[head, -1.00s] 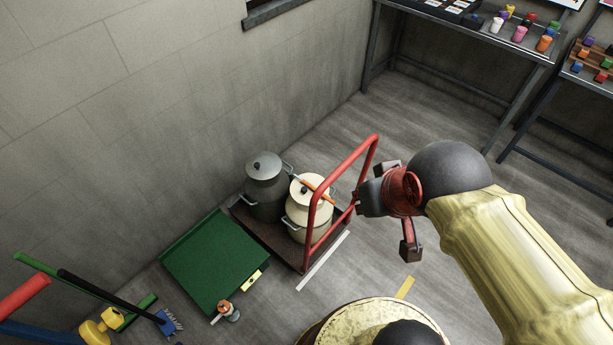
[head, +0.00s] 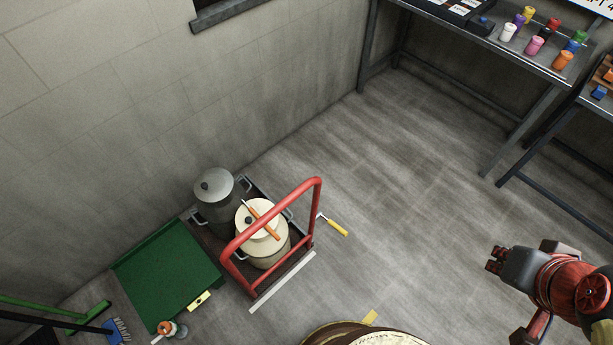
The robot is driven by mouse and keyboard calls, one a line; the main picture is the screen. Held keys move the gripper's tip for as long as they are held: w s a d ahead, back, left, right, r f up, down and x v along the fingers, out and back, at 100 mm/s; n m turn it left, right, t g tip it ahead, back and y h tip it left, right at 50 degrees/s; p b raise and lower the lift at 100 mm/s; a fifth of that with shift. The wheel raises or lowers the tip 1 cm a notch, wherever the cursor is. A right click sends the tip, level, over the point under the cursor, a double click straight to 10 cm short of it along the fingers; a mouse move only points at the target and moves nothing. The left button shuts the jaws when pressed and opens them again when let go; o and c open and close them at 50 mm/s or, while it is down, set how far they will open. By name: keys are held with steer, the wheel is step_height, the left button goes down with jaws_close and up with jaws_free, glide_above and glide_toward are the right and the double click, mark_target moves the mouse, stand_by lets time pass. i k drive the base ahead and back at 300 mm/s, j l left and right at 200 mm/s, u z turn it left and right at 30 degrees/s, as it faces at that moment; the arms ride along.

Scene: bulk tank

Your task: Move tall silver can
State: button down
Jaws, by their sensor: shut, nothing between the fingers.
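A tall grey-silver can (head: 213,203) with a dark knob on its lid stands upright on a low cart (head: 207,240), against the back wall. A shorter cream can (head: 263,254) stands beside it on the cart, with an orange-handled tool (head: 262,221) lying across its lid. The cart's red handle (head: 272,217) rises in front of the cream can and partly covers it. My gripper (head: 496,261) is at the lower right, over the floor, well apart from the cart and cans. It is shut and empty.
A green platform (head: 168,275) lies left of the cart, with a small orange-and-grey object (head: 171,328) near its front. A yellow-handled tool (head: 333,226) lies on the floor right of the cart. A table (head: 490,40) with coloured jars stands at the back right. Open floor lies between.

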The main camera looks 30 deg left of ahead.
mark_target(220, 216)
steer(key=i+l, duration=0.2)
steer(key=i, duration=0.25)
steer(key=i+l, duration=0.25)
steer(key=i, duration=0.2)
steer(key=i+u, duration=0.25)
steer(key=u, duration=0.2)
steer(key=i+u, duration=0.25)
steer(key=u, duration=0.25)
steer(key=i+u, duration=0.25)
steer(key=u, duration=0.2)
steer(key=i+l+u, duration=0.2)
steer(key=u, duration=0.3)
steer(key=i+u, duration=0.2)
steer(key=u, duration=0.25)
steer(key=i+l+u, duration=0.1)
steer(key=u, duration=0.35)
steer(key=i+l+u, duration=0.2)
steer(key=u, duration=0.25)
steer(key=i+l+u, duration=0.2)
steer(key=u, duration=0.25)
steer(key=i+l+u, duration=0.15)
steer(key=l+u, duration=0.15)
steer(key=u, duration=0.15)
